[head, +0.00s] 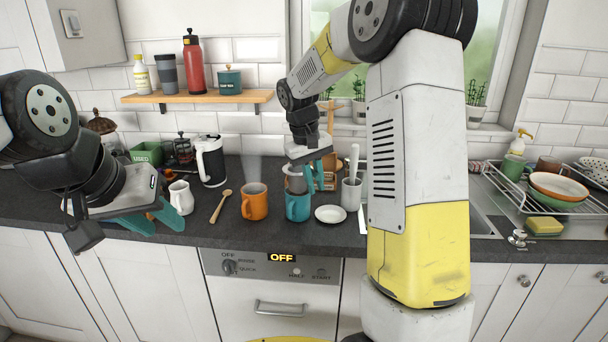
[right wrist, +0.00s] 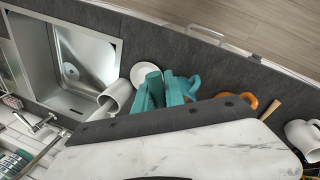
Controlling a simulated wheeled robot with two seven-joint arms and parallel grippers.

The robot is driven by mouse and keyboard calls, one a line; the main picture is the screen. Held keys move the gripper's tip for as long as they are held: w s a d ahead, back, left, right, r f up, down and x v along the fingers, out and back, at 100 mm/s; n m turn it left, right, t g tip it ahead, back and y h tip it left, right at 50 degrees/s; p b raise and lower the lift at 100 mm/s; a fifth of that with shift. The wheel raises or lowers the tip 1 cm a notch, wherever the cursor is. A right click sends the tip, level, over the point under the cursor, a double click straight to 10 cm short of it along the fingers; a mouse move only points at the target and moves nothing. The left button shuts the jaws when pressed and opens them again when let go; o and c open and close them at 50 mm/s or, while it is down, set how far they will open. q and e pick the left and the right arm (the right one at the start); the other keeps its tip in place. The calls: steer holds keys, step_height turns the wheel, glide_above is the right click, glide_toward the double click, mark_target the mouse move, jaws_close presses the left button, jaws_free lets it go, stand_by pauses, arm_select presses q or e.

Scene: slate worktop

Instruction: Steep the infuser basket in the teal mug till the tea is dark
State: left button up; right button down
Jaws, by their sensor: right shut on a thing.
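The teal mug (head: 298,208) stands upright on the worktop between the orange mug and a white saucer. The grey infuser basket (head: 296,183) is at its mouth, its upper part showing above the rim. Whether its lower part is inside the mug, and the tea's colour, I cannot see. My right gripper (head: 306,163) is above the mug, shut on the infuser basket. In the right wrist view its teal fingers (right wrist: 160,92) are close together beside the teal mug (right wrist: 188,88). My left gripper (head: 148,220) is open and empty, low over the worktop at the left.
The orange mug (head: 254,202) stands close left of the teal mug.

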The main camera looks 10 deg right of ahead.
steer(key=shift+f, duration=3.45)
stand_by(4.5)
